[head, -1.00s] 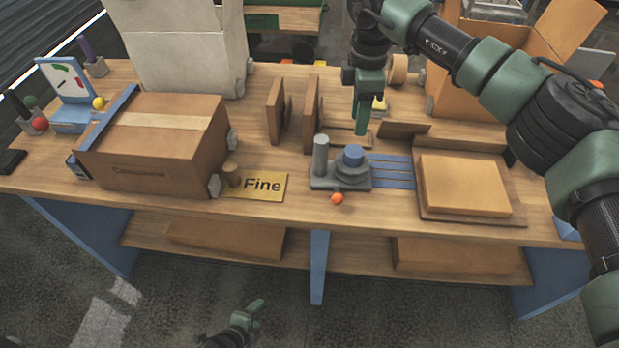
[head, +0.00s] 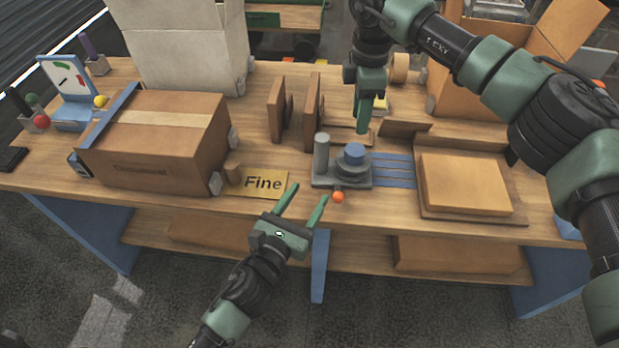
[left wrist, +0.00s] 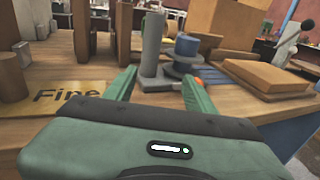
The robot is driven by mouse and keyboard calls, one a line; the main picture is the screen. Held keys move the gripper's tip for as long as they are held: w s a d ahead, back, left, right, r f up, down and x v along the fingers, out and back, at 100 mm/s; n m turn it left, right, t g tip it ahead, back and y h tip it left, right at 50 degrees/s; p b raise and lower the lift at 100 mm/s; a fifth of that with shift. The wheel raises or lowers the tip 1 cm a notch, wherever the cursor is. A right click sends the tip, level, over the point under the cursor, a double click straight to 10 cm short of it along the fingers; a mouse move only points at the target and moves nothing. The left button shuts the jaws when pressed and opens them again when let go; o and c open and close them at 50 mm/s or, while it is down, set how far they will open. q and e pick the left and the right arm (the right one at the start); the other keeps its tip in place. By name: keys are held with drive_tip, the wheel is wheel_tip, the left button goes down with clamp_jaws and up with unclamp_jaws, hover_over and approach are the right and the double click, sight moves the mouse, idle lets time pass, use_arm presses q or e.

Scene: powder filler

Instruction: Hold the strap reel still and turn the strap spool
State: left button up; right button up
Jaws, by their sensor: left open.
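A grey strap reel (head: 328,182) with an upright grey post (head: 321,152) stands near the table's front edge. A blue-topped spool (head: 354,153) sits on it, and an orange ball (head: 338,197) is at its front. The post (left wrist: 152,45) and blue spool (left wrist: 187,44) also show in the left wrist view. My left gripper (head: 309,193) is open and empty, its fingers pointing at the reel from the front edge, apart from the post. My right gripper (head: 361,118) points down just behind the reel; its fingers overlap in view, so its opening is unclear.
Blue straps (head: 393,170) run right from the reel to a flat box (head: 462,183). A "Fine" sign (head: 262,184) and a large carton (head: 155,155) lie to the left. Brown upright panels (head: 313,108) stand behind the reel.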

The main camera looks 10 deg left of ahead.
sight(319, 159)
use_arm(q)
drive_tip(key=shift+n+t+y, duration=0.5)
drive_tip(key=shift+y, duration=0.1)
drive_tip(key=w, duration=0.1)
drive_tip(key=w+r, duration=0.1)
drive_tip(key=w, duration=0.2)
drive_tip(key=shift+d+r, duration=0.1)
drive_tip(key=shift+r, duration=0.3)
drive_tip(key=x, duration=0.8)
